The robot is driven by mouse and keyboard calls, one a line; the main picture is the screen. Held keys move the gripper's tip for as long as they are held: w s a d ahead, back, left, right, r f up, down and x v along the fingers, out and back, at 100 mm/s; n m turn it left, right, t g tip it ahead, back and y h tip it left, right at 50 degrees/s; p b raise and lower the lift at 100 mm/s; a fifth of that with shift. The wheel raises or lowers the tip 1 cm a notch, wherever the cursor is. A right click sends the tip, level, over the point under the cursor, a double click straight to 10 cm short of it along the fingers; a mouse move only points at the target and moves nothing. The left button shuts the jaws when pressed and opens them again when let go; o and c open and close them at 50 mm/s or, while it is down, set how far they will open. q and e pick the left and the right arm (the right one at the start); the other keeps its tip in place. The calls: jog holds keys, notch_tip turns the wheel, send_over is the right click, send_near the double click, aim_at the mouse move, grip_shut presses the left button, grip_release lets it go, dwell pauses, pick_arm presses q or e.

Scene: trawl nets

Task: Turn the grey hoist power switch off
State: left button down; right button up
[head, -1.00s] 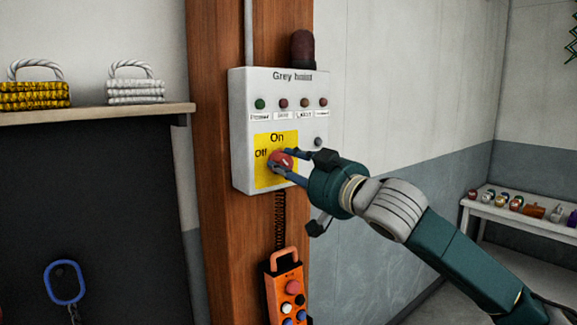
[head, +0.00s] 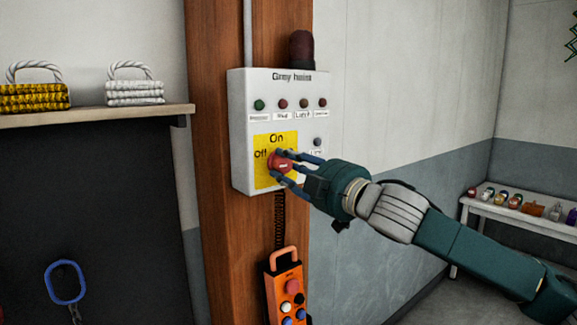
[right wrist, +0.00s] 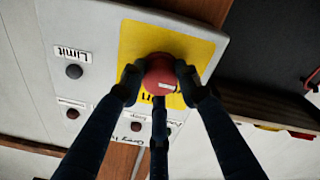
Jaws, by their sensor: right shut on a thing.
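The grey hoist control box (head: 240,130) is mounted on a wooden post. Its power switch is a round red knob (head: 283,164) on a yellow plate (head: 262,179) marked "On" at the top and "Off" at the left. My right gripper (head: 285,167) is shut on the red knob. In the right wrist view its dark fingers close around the knob (right wrist: 160,72), which carries a small white mark. I cannot tell surely which label the mark points to. My left gripper is not in view.
A red-brown lamp (head: 302,50) tops the box, with several small indicators below its title. An orange pendant control (head: 287,291) hangs beneath on a coiled cord. A shelf (head: 90,115) with rope bundles is at left, a white bench (head: 495,211) with small items at right.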

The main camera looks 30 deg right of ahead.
jog(key=shift+r+n, duration=0.3)
jog(key=o, duration=1.1)
jog(key=shift+o, duration=0.2)
jog(key=shift+f, duration=0.15)
jog(key=shift+a, duration=0.1)
jog(key=shift+s+a, duration=0.4)
jog(key=s+d, duration=0.2)
jog(key=s, duration=0.9)
jog(key=shift+f, duration=0.4)
